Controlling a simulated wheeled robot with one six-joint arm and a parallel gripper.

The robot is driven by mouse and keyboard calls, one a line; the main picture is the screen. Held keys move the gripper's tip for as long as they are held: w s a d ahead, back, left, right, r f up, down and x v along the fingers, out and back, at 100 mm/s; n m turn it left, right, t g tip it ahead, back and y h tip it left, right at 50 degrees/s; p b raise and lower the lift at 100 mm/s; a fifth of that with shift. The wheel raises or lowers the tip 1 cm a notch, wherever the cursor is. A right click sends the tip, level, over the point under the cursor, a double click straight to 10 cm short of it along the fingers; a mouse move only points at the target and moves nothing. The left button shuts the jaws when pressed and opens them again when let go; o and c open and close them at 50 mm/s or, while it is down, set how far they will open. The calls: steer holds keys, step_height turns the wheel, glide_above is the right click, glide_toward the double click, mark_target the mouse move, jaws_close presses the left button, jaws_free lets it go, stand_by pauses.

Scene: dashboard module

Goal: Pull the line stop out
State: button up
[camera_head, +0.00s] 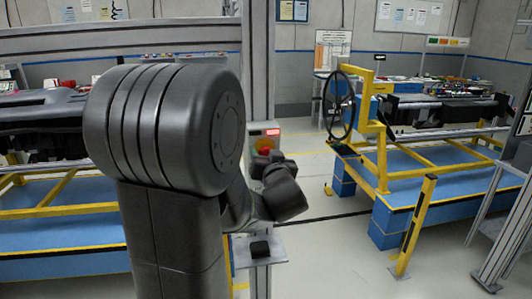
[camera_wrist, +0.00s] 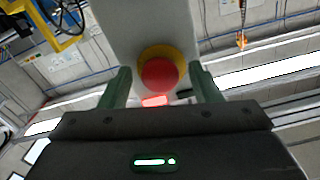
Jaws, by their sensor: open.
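The line stop (camera_wrist: 159,75) is a round red button on a yellow collar, mounted on a pale grey box with a lit red label. It also shows small in the head view (camera_head: 265,146), on the post behind my arm. My gripper (camera_wrist: 158,71) is open in the wrist view. One green finger stands to the left of the red button and one to the right, with a gap visible on each side. I cannot tell how deep the fingertips reach along the button. In the head view my arm hides most of the gripper.
A grey upright post (camera_head: 258,80) carries the box. A small shelf (camera_head: 262,252) with a black item sits lower down. A yellow frame with a steering wheel (camera_head: 339,105) stands to the right, and a blue platform (camera_head: 70,245) to the left. Open floor lies between.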

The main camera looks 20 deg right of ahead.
steer(key=shift+w+d, duration=0.1)
steer(key=shift+w, duration=0.3)
jaws_close()
steer(key=shift+s+f+b, duration=0.1)
steer(key=shift+s+b, duration=0.2)
steer(key=shift+s, duration=0.2)
steer(key=shift+c, duration=1.8)
jaws_free()
steer(key=o, duration=0.4)
steer(key=shift+s, duration=0.1)
steer(key=shift+c, duration=0.2)
steer(key=b+v, duration=0.1)
steer(key=v, duration=1.2)
steer(key=shift+s, duration=0.4)
